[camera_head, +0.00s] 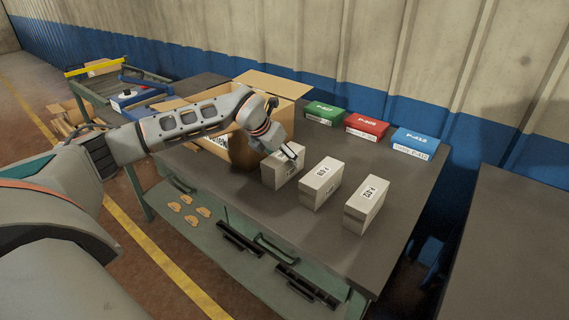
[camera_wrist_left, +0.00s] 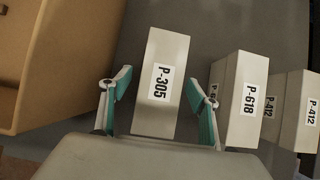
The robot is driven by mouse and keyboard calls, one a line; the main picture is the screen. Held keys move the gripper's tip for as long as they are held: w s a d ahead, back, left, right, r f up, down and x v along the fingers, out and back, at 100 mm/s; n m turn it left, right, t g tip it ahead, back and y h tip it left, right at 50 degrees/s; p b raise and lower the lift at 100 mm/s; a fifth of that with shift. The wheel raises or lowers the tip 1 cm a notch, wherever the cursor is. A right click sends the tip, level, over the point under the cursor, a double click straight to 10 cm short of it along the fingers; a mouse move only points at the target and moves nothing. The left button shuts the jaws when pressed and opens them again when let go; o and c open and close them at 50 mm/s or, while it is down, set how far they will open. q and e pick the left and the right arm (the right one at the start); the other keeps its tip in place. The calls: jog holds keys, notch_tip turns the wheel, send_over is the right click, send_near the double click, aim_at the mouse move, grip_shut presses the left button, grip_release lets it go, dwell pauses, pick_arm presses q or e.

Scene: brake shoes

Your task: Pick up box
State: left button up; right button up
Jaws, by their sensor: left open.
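Three white boxes stand in a row on the dark workbench (camera_head: 290,215). The leftmost box (camera_head: 281,176) is labelled P-305 in the left wrist view (camera_wrist_left: 164,52). The middle box (camera_head: 321,186) reads P-618 in the left wrist view (camera_wrist_left: 246,100). The right box (camera_head: 366,206) reads P-412 in the left wrist view (camera_wrist_left: 308,110). My left gripper (camera_head: 288,155) is open over the P-305 box. In the left wrist view its teal-padded fingers (camera_wrist_left: 160,108) stand on either side of that box, with gaps showing. My right gripper is not in view.
An open cardboard box (camera_head: 278,83) stands behind my left arm. A green box (camera_head: 324,113), a red box (camera_head: 367,126) and a blue box (camera_head: 415,143) line the bench's back edge. The bench is clear between these and the white boxes.

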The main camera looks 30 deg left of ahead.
pick_arm(q)
jog(key=x, duration=0.5)
jog(key=shift+w+d+r, duration=0.1)
jog(key=shift+w, duration=0.1)
jog(key=c, duration=1.5)
jog(key=shift+r, duration=0.1)
jog(key=shift+c, duration=0.4)
